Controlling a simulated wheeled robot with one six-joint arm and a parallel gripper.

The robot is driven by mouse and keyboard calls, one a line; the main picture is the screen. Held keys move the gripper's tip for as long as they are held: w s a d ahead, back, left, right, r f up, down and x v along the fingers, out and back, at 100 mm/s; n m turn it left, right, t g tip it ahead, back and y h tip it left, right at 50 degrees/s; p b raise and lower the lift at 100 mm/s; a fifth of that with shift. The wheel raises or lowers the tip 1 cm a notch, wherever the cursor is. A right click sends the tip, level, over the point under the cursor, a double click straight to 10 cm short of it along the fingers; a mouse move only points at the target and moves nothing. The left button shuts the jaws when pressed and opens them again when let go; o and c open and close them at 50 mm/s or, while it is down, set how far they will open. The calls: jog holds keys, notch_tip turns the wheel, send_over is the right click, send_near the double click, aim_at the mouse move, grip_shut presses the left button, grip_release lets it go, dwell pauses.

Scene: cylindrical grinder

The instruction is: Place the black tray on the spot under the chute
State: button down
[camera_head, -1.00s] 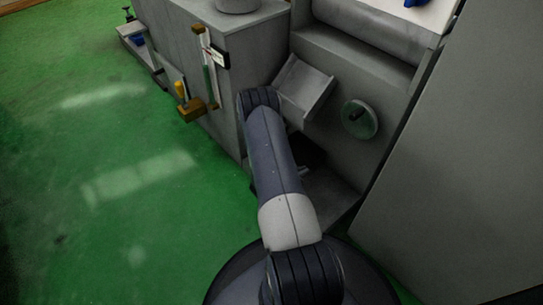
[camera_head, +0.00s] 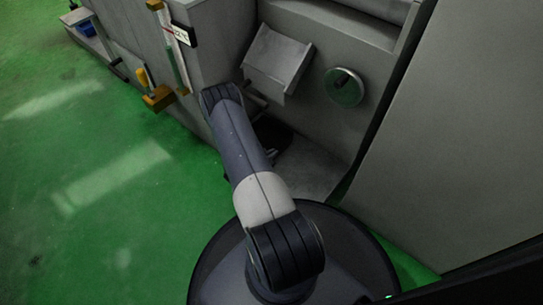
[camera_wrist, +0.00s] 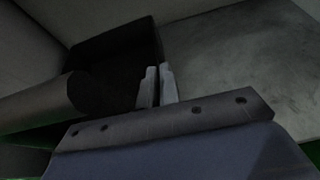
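The black tray (camera_head: 274,133) is partly hidden behind my arm in the head view, low in the grey recess below the tilted grey chute (camera_head: 277,61). In the wrist view the black tray (camera_wrist: 112,60) fills the upper middle, with its dark inside facing me. My gripper (camera_wrist: 157,84) has its two pale fingers close together on either side of the tray's right wall, and looks shut on it. The tray's near left part is hidden behind a grey rounded bar. The spot beneath the tray cannot be made out.
A bare grey surface (camera_wrist: 245,60) lies right of the tray. A round handwheel (camera_head: 344,87) is on the machine wall right of the chute. A tall grey panel (camera_head: 450,140) stands at the right. Green floor (camera_head: 110,200) is open at the left.

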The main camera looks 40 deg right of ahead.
jog(key=shift+f, duration=0.1)
jog(key=c, duration=1.6)
grip_release()
jog(key=shift+c, duration=0.2)
jog(key=p+v, duration=0.4)
jog(key=v, duration=0.8)
